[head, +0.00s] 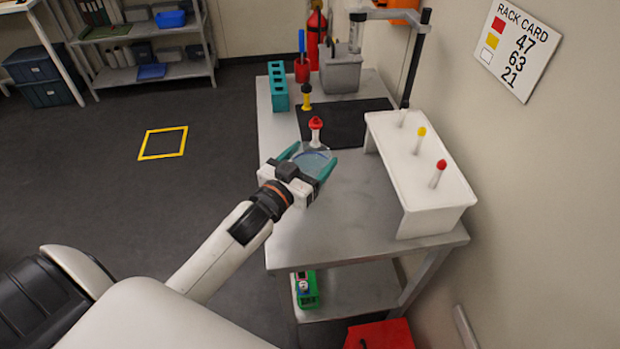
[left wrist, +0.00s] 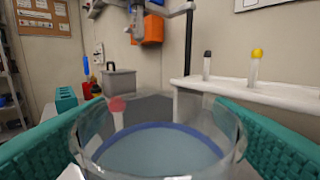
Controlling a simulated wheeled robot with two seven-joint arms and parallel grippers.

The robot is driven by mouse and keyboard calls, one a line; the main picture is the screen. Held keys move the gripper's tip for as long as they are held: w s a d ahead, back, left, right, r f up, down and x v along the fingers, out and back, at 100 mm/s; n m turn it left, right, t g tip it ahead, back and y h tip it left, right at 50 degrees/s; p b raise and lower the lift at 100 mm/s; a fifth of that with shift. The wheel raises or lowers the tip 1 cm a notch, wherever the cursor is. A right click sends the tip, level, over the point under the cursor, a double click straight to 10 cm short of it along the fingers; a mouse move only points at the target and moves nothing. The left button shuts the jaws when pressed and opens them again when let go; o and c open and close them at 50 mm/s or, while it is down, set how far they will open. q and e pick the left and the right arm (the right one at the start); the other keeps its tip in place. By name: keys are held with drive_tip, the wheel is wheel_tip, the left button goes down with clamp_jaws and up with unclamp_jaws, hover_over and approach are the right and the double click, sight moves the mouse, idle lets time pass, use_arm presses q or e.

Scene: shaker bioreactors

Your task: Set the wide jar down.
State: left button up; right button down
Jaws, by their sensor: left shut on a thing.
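The wide jar (head: 313,160) is a clear round glass vessel with pale blue liquid inside and a darker blue ring. My left gripper (head: 309,162) is shut on it, with a teal finger on each side. In the left wrist view the jar (left wrist: 155,150) fills the lower middle, roughly upright, between the fingers. It is over the near left part of the grey metal table (head: 345,215); I cannot tell whether its base touches the top. A red-capped vessel (head: 316,124) stands just behind it and shows through the glass in the wrist view. My right gripper is not in view.
A white raised rack (head: 412,190) with capped tubes stands on the right. A black mat (head: 345,122), teal rack (head: 278,85), yellow-and-black item (head: 306,97) and grey tank (head: 341,70) are further back. The tabletop in front of the white rack is clear.

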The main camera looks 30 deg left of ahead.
sight(321, 164)
use_arm(q)
drive_tip(key=shift+f, duration=0.35)
wheel_tip(321, 164, down, 3)
drive_tip(key=shift+f, duration=0.35)
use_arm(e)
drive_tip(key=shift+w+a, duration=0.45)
use_arm(q)
drive_tip(key=shift+f, duration=0.2)
drive_tip(key=o, duration=1.1)
drive_tip(key=shift+o, duration=0.2)
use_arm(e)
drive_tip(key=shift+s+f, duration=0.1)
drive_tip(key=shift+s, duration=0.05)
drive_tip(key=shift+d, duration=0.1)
